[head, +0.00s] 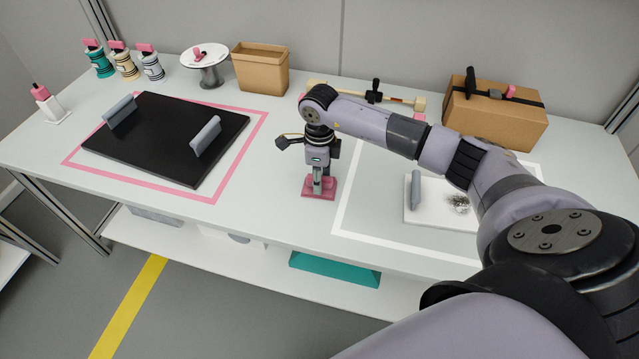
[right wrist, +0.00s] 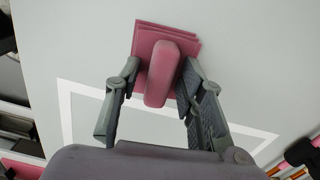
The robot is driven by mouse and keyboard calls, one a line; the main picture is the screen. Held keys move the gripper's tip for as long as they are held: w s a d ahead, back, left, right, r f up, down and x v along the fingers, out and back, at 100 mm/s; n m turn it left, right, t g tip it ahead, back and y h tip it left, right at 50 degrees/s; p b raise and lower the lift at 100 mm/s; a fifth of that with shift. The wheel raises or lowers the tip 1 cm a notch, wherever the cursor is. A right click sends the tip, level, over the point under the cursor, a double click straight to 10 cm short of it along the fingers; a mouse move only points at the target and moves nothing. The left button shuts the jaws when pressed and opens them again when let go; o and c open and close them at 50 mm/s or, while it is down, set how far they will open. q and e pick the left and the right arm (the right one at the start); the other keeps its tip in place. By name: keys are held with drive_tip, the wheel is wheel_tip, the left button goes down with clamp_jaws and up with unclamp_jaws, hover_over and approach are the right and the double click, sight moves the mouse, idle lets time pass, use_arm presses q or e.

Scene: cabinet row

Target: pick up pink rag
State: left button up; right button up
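The pink rag (head: 318,193) lies on the light table, between the pink-outlined and white-outlined areas. In the right wrist view the rag (right wrist: 163,75) looks like flat dark-pink layers with a raised rounded ridge across the middle. My right gripper (head: 317,186) points down over the rag. In the right wrist view its two fingers (right wrist: 160,72) are spread on either side of the ridge, with small gaps showing, so it is open and not clamped on it. My gripper hides part of the rag in the head view. My left gripper is not in view.
A black tray (head: 165,150) with grey handles lies left in the pink outline. A white board (head: 432,212) with a grey handle and metal bits lies right, under my arm. An open box (head: 260,70) and a closed box (head: 495,112) stand at the back.

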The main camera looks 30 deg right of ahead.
clamp_jaws()
drive_tip(key=shift+r, duration=0.1)
idle(0.3)
wheel_tip(320, 180, up, 20)
drive_tip(key=b, duration=0.1)
drive_tip(key=shift+b, duration=0.35)
drive_tip(key=shift+c, duration=2)
unclamp_jaws()
clamp_jaws()
